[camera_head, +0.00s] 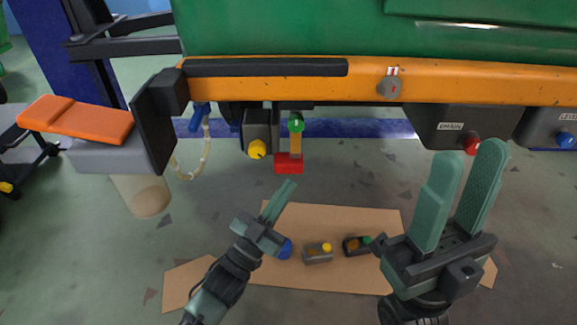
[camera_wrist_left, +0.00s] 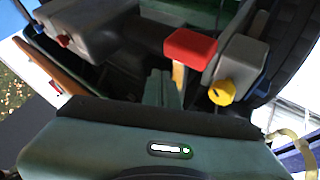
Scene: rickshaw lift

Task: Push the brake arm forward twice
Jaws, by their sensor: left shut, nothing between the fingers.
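The part that looks like the brake arm (camera_head: 295,145) hangs under the orange beam in the head view, with a green round top, a yellow-orange stem and a red block at its lower end. In the left wrist view its red block (camera_wrist_left: 190,48) shows just above and right of my fingertips. My left gripper (camera_head: 286,187) is shut and empty, a little below the red block in the head view. It also shows in the left wrist view (camera_wrist_left: 162,80). I see no clear contact. My right gripper (camera_head: 466,158) is open and empty, off to the right.
A grey box with a yellow knob (camera_head: 257,149) is close left of the lever. The orange beam (camera_head: 365,85) spans above. A box with a red knob (camera_head: 472,145) hangs at right. Cardboard (camera_head: 330,220) with small switch boxes lies on the floor. An orange seat (camera_head: 75,118) is left.

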